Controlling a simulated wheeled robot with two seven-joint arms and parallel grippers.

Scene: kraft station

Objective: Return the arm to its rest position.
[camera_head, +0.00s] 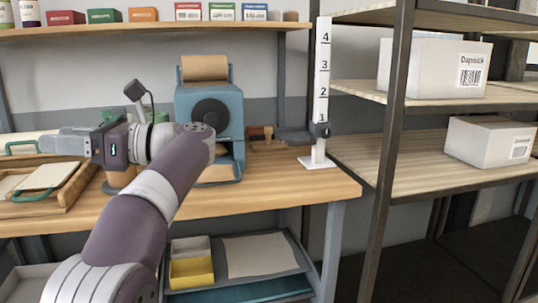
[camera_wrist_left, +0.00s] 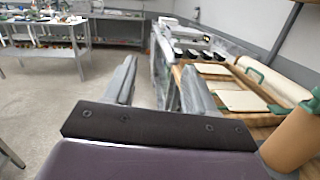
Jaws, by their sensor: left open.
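My left arm comes in from the lower left in the head view and reaches over the workbench (camera_head: 270,195). Its gripper (camera_head: 62,142) points to the left, above the wooden tray (camera_head: 70,200) at the bench's left end. In the left wrist view the two fingers of the left gripper (camera_wrist_left: 160,85) stand apart with nothing between them. The gripper is open and empty. My right gripper is in neither view.
A blue machine (camera_head: 212,110) with a brown roll stands on the bench behind my arm. A white numbered post (camera_head: 320,90) stands at the bench's right end. Shelves at right hold white boxes (camera_head: 435,66). A small-box shelf (camera_head: 150,30) runs above.

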